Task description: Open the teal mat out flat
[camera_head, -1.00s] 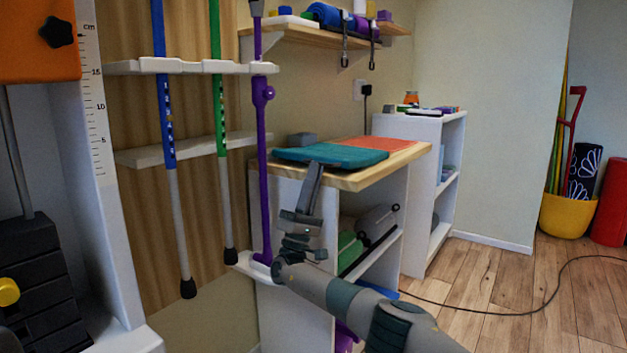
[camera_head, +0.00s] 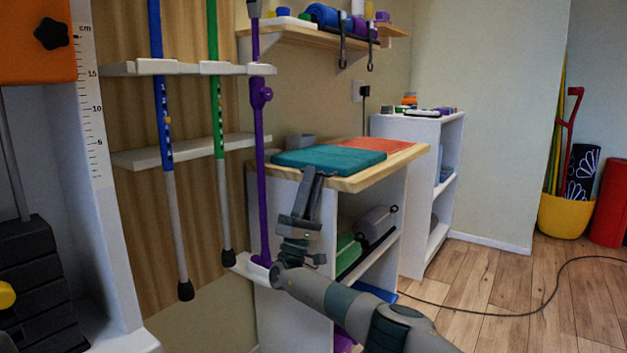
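The teal mat (camera_head: 328,159) lies on the wooden top of a white cabinet, at its front left. It looks like a flat, thick rectangle; I cannot tell how its layers are folded. An orange-red mat (camera_head: 385,145) lies beside it to the right. My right gripper (camera_head: 312,172) points up at the near edge of the teal mat, its tips just below and in front of that edge. Its two fingers show slightly apart, with nothing seen between them. Whether the tips touch the mat is unclear. My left gripper is not in view.
A purple crutch (camera_head: 262,170) stands close to the left. A wall shelf (camera_head: 300,36) with rolls hangs above. A cable lies on the floor at right.

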